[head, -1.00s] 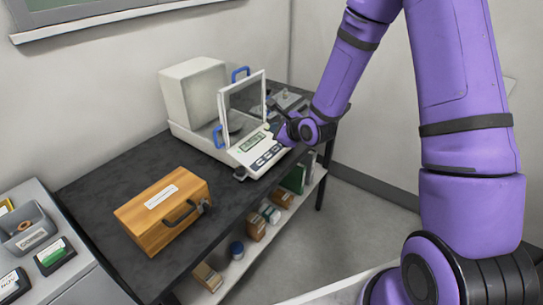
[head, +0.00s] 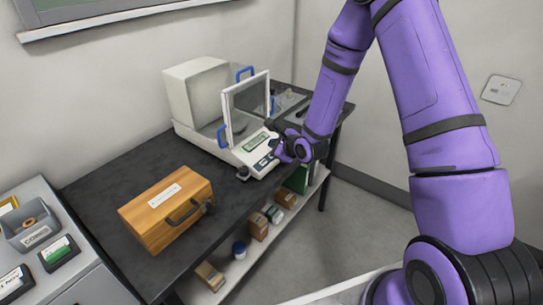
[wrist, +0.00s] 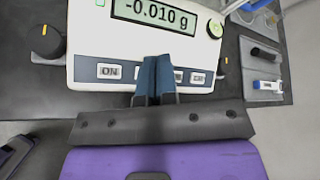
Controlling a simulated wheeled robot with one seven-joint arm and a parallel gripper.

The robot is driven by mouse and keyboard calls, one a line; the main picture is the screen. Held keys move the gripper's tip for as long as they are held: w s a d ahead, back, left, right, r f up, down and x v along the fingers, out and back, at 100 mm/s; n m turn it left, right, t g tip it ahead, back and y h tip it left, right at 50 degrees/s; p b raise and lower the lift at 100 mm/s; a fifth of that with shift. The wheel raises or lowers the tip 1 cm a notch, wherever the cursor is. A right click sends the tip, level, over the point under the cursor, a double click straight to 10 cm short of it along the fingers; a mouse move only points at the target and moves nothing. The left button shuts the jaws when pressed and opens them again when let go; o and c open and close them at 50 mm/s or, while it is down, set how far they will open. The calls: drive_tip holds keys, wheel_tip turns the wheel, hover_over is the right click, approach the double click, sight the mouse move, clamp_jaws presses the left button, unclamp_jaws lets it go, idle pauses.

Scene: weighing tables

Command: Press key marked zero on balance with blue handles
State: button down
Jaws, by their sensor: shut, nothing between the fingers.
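The balance with blue handles (head: 245,151) stands on the dark table, its glass door frame raised around the pan area. One blue handle (head: 221,136) shows at the left of the frame. In the wrist view its display (wrist: 156,14) reads -0.010 g. Below is a row of keys: the ON key (wrist: 110,72) at left and a rightmost key (wrist: 201,78) whose small label looks like the zero key, though I cannot read it surely. My gripper (wrist: 156,62) is shut and empty, its blue fingertips over the middle of the row, hiding part of it. I cannot tell whether they touch.
A wooden box (head: 167,207) with a handle sits on the table in front of the balance. A dark round knob (wrist: 46,42) is left of the balance. A grey tray (wrist: 262,68) with small items lies to its right. Boxes stand on the shelf below.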

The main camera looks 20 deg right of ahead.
drive_tip(key=shift+w+a+f, duration=0.15)
drive_tip(key=shift+w+f, duration=0.05)
drive_tip(key=shift+f, duration=0.7)
drive_tip(key=shift+f, duration=0.15)
idle(1.4)
drive_tip(key=shift+w+a+f, duration=0.1)
drive_tip(key=shift+f, duration=0.1)
drive_tip(key=shift+f, duration=0.35)
idle(0.8)
drive_tip(key=shift+r, duration=0.75)
drive_tip(key=shift+s+d+r, duration=0.15)
drive_tip(key=shift+s+r, duration=0.1)
drive_tip(key=shift+r, duration=0.55)
drive_tip(key=shift+s+d+r, duration=0.2)
drive_tip(key=shift+r, duration=0.6)
drive_tip(key=shift+s+d+r, duration=0.15)
drive_tip(key=shift+s+r, duration=0.1)
drive_tip(key=shift+r, duration=0.55)
